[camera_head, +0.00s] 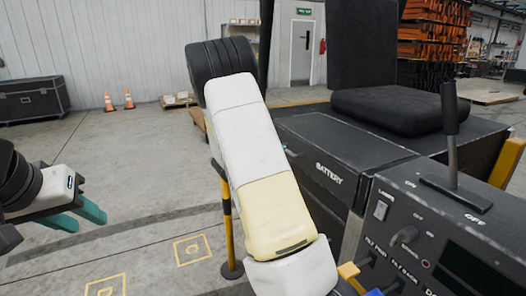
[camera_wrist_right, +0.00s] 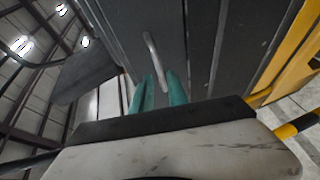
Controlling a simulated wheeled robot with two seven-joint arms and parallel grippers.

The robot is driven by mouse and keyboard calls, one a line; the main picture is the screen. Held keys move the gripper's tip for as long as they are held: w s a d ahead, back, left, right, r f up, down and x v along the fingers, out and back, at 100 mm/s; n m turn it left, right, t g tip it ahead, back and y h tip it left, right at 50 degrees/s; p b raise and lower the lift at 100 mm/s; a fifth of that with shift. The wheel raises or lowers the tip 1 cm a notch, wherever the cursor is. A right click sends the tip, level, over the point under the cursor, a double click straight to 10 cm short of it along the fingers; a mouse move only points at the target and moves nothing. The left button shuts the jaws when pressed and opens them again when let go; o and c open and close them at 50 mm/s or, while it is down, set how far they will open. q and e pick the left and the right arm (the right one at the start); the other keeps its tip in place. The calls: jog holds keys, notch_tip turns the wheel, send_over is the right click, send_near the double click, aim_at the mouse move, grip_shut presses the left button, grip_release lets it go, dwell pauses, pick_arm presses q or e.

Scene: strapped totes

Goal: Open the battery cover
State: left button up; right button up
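The battery cover (camera_head: 345,150) is the dark flat-topped box side lettered BATTERY, right of centre in the head view, and it looks closed. In the right wrist view a dark grooved panel (camera_wrist_right: 112,40) carries a pale grey bar handle (camera_wrist_right: 156,60). My right gripper's two teal fingers (camera_wrist_right: 161,88) stand apart, with the lower end of the handle appearing between them; contact cannot be told. In the head view my right arm hides that gripper. My left gripper (camera_head: 88,221) is open and empty at the far left, away from the battery box.
A black seat (camera_head: 400,108) sits behind the battery box. A control panel with a lever (camera_head: 450,130) stands at the right. A yellow-and-black post (camera_head: 228,225) stands beside my right arm. Floor at the left is clear, with cones (camera_head: 108,101) far back.

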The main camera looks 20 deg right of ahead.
aim_at(287, 151)
jog(key=x, duration=0.5)
jog(key=shift+d, duration=0.15)
grip_shut()
jog(key=shift+f, duration=0.1)
dwell(1.2)
